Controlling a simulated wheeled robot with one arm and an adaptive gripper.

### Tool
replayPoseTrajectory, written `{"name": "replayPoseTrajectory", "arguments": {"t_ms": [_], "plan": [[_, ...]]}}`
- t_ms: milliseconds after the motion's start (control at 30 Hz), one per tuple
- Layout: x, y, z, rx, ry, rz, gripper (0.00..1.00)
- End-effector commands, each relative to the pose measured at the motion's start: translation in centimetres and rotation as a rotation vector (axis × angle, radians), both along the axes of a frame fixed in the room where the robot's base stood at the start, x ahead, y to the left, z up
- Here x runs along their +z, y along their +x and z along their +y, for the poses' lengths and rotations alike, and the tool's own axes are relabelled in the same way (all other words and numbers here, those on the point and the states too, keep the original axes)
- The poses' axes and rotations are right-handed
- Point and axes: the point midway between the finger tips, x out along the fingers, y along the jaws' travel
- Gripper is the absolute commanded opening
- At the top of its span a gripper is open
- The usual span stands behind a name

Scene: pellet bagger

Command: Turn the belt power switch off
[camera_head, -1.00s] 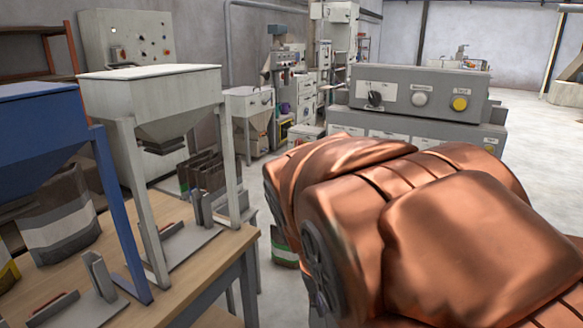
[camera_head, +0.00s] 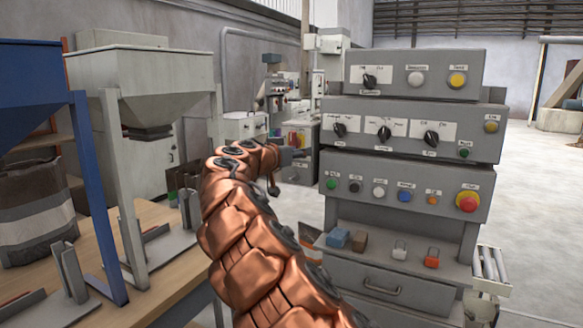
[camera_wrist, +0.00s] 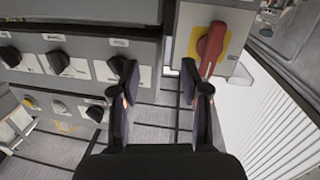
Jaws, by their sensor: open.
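A red rotary handle (camera_wrist: 211,45) on a yellow plate (camera_wrist: 224,45) is mounted on a grey box at the top of the wrist view. It stands nearly upright in that picture, leaning slightly. I cannot read a label that names it the belt power switch. My gripper (camera_wrist: 157,80) is open and empty, its right finger just below the handle and apart from it in the picture. In the head view my gripper (camera_head: 290,156) is small and partly hidden by my arm, left of the grey control console (camera_head: 345,104).
The console carries black knobs (camera_head: 384,132), several buttons and a red stop button (camera_head: 467,202). Hoppers (camera_head: 160,85) stand on a wooden table (camera_head: 165,265) at left. Open floor (camera_head: 540,200) lies at right.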

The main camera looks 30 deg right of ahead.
Motion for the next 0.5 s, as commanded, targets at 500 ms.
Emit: {"name": "replayPoseTrajectory", "arguments": {"t_ms": [500], "plan": [[-3.2, 6.6, 1.8, 0.131, -0.025, -0.136, 0.46]]}}
